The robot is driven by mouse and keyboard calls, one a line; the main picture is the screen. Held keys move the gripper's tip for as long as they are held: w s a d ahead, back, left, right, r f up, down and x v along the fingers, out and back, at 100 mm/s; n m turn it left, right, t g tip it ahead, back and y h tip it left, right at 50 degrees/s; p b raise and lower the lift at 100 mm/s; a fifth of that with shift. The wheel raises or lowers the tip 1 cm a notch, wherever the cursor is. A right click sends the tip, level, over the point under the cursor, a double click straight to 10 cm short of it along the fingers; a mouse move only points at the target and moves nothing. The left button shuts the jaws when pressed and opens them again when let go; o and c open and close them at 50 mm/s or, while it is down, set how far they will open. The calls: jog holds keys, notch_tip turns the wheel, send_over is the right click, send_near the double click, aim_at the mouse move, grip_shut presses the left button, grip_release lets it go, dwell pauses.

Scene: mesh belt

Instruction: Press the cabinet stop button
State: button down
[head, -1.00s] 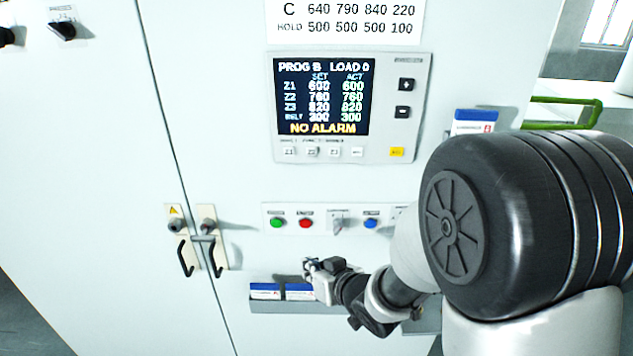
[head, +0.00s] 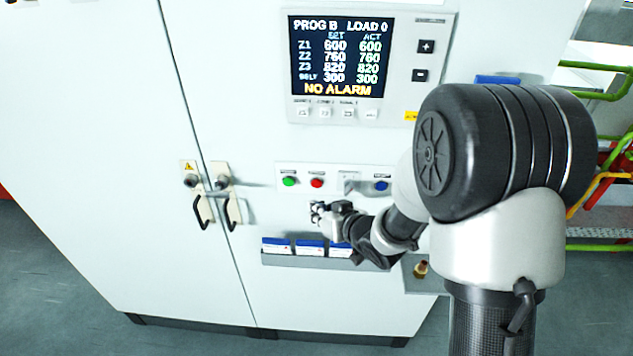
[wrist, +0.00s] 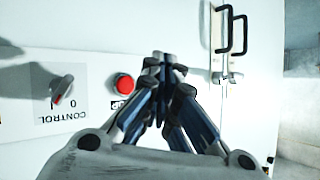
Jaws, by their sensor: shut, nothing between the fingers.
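The red stop button (head: 317,182) sits on the cabinet's button strip, between a green button (head: 289,181) and a rotary switch (head: 347,183). In the wrist view the red button (wrist: 124,84) shows just left of my fingertips, with a partly hidden label beside it. My gripper (head: 318,211) is shut and empty. In the head view it appears just below the red button. In the wrist view its fingertips (wrist: 162,58) meet at a point to the right of the button. I see no clear contact with the button.
A blue button (head: 382,186) is right of the switch. A display panel (head: 338,62) is above. Door handles (head: 216,208) stick out at left. A tray (head: 310,262) with blue-and-white boxes is below my gripper. The cabinet face around the buttons is flat and clear.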

jog(key=shift+w+d+p, duration=0.1)
jog(key=shift+w+p, duration=0.35)
jog(key=shift+w, duration=1.75)
jog(key=shift+w, duration=0.45)
jog(key=shift+w+p, duration=0.3)
jog(key=shift+w, duration=0.15)
dwell(0.4)
jog(key=shift+s, duration=0.1)
jog(key=shift+s+b, duration=0.3)
jog(key=shift+s, duration=0.5)
jog(key=s+b, duration=0.1)
jog(key=s, duration=0.4)
